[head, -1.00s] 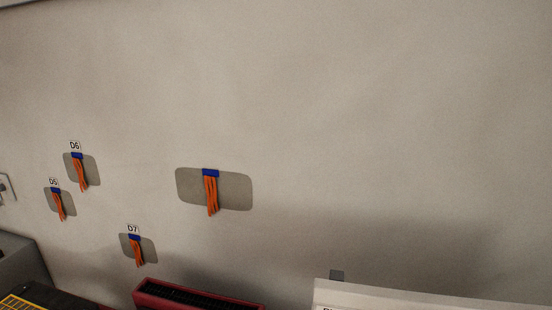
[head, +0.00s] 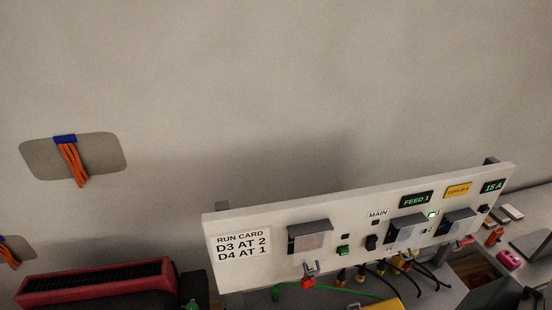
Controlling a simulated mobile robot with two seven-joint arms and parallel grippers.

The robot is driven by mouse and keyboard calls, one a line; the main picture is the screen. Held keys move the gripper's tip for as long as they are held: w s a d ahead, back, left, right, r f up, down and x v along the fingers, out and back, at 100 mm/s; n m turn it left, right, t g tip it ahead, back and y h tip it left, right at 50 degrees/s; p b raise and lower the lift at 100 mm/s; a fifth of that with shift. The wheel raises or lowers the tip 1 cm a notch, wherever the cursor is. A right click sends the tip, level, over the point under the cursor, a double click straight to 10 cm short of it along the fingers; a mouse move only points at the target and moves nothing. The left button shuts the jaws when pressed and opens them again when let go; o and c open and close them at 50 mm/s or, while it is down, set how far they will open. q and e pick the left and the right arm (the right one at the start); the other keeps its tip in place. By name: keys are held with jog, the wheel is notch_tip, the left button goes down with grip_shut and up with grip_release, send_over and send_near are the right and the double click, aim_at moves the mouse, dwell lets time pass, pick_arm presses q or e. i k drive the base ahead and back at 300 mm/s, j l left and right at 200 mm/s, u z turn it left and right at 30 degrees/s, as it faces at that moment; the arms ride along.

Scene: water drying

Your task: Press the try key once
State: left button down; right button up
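A white control panel (head: 275,268) is fixed in front of the wall at lower right. No key on it is readable as the try key. It carries a small green switch (head: 343,252), a black switch (head: 371,242) by the MAIN label (head: 377,214), and several grey hooded covers. A green display (head: 416,199) reads FEED 1, and another (head: 491,187) reads 15 A. A small light (head: 434,215) glows green. Neither of my grippers is in view.
A run card (head: 241,245) reads D3 AT 2, D4 AT 1. Black cables and a green cable (head: 350,291) hang below the panel. A dark red slotted box (head: 95,279) is at lower left. Orange wires (head: 72,165) hang on the wall. The wall above is clear.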

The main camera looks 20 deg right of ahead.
aim_at(343, 251)
jog(key=z, duration=1.35)
jog(key=u, duration=0.1)
